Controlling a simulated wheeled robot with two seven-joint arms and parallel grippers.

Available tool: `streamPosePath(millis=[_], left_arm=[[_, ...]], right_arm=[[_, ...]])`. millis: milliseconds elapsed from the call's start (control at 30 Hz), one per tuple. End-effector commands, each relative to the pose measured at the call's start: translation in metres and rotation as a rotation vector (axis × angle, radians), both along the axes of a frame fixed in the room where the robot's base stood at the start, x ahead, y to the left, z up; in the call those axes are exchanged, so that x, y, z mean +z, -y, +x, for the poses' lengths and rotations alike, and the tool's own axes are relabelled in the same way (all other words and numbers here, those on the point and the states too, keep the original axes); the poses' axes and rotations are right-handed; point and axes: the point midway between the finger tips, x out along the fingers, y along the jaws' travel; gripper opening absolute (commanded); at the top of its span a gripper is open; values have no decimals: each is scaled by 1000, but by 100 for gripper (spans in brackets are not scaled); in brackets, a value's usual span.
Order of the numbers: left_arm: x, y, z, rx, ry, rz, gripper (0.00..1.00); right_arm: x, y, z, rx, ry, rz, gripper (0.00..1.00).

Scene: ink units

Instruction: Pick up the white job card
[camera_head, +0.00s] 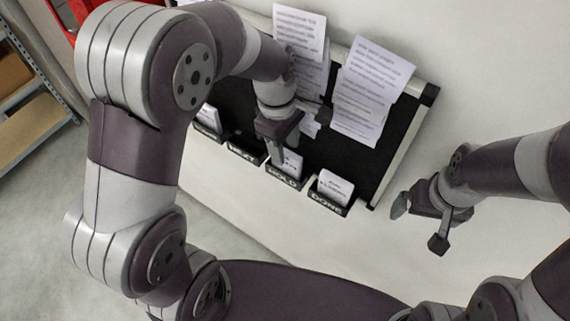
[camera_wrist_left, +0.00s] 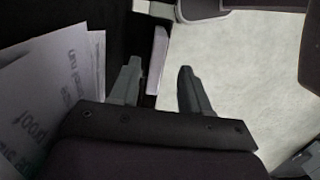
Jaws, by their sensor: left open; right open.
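White cards stand in black pockets along the board's lower edge: one in the HOLD pocket (camera_head: 290,162), one in the DONE pocket (camera_head: 336,187) and one further left (camera_head: 209,117). I cannot tell which is the job card. My left gripper (camera_head: 292,142) is open just above the HOLD card and hides part of it. In the left wrist view, a narrow pale card (camera_wrist_left: 158,58) shows nearly edge-on between the spread fingers (camera_wrist_left: 160,78), apart from both. My right gripper (camera_head: 422,222) is open and empty, right of the board.
A black board (camera_head: 395,150) with a pale frame carries hanging printed sheets (camera_head: 367,95), close to my left wrist. Sheets also show at left in the wrist view (camera_wrist_left: 45,100). A shelf (camera_head: 35,125) stands far left. The pale surface around my right gripper is clear.

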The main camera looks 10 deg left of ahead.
Motion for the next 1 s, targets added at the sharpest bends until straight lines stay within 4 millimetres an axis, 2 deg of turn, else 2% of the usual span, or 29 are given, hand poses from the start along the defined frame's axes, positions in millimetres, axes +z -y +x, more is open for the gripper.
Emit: streamPosePath(millis=[67, 200, 300, 400, 567, 600, 667, 700, 733, 1000], left_arm=[[-5, 1, -1, 0, -2, 0, 47], [-28, 0, 0, 0, -5, 1, 47], [-48, 2, 0, 0, -2, 1, 47], [-55, 3, 0, -1, 1, 1, 47], [-57, 3, 0, -1, 2, 0, 47], [-57, 3, 0, -1, 2, 0, 40], [-56, 3, 0, -1, 2, 0, 21], [-56, 3, 0, -1, 2, 0, 8], [-56, 3, 0, -1, 2, 0, 0], [-56, 3, 0, -1, 2, 0, 0]], right_arm=[[6, 0, 0, 0, 0, 0, 100], [23, 0, 0, 0, 0, 0, 100], [25, 0, 0, 0, 0, 0, 100], [25, 0, 0, 0, 0, 0, 100], [24, 0, 0, 0, -1, 0, 100], [24, 0, 0, 0, -1, 0, 100], [24, 0, 0, 0, -1, 0, 100], [24, 0, 0, 0, -1, 0, 100], [24, 0, 0, 0, -1, 0, 100], [24, 0, 0, 0, -1, 0, 100]])
